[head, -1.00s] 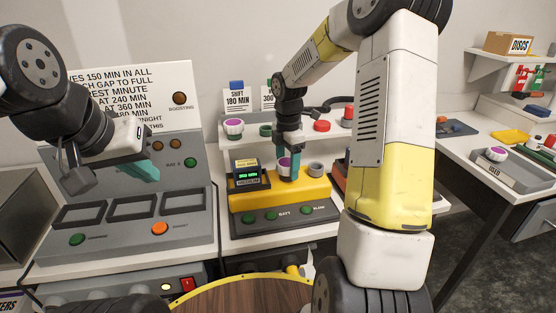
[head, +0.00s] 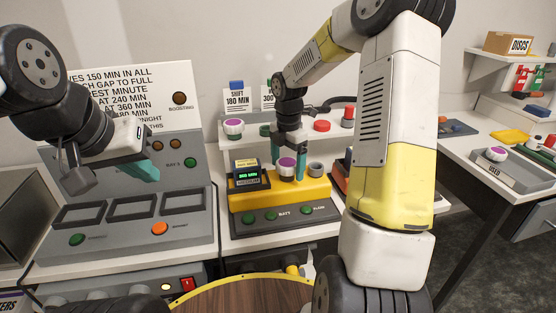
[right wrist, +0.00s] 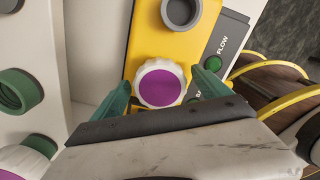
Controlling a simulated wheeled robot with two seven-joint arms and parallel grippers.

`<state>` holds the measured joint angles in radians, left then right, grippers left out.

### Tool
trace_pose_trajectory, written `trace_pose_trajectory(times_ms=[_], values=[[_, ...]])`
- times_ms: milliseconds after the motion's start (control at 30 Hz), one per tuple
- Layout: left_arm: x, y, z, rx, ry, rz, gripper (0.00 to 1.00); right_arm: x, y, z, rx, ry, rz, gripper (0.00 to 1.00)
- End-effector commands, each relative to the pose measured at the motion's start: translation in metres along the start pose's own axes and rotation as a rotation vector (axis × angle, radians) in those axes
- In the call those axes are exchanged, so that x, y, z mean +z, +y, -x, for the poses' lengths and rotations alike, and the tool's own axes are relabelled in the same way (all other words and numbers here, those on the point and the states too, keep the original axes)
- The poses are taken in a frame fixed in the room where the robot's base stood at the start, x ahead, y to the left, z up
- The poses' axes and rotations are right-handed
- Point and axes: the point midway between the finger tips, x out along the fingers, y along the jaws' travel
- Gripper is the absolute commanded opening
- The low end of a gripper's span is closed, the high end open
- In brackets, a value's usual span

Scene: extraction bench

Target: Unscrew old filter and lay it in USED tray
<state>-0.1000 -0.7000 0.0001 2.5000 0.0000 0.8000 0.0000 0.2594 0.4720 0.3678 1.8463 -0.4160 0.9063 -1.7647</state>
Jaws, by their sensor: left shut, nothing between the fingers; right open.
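A white ribbed filter with a purple top (head: 287,166) sits upright on the yellow unit (head: 320,192) on the bench. It also shows in the right wrist view (right wrist: 160,87). My right gripper (head: 288,172) is open, with its green fingers on either side of that filter; whether they touch it I cannot tell. My left gripper (head: 146,172) is shut and empty in front of the grey panel. The USED tray (head: 510,172) is on the right-hand table and holds another white and purple filter (head: 495,154).
A grey ring socket (head: 316,168) is beside the filter on the yellow unit. A small display box (head: 247,175) stands at its left. Behind, a shelf carries a white and purple filter (head: 233,127) and a red cap (head: 321,126). The grey panel (head: 190,212) is at left.

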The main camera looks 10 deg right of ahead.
Motion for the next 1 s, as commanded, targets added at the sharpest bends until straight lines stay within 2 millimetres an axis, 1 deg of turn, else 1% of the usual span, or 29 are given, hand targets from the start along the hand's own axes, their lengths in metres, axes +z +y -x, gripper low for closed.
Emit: trace_pose_trajectory(times_ms=[1000], values=[[0.0000, 0.0000, 0.0000, 0.000, 0.000, 0.000, 0.00, -0.0008, 0.0004, 0.0003, 0.000, -0.001, -1.765, 0.87]])
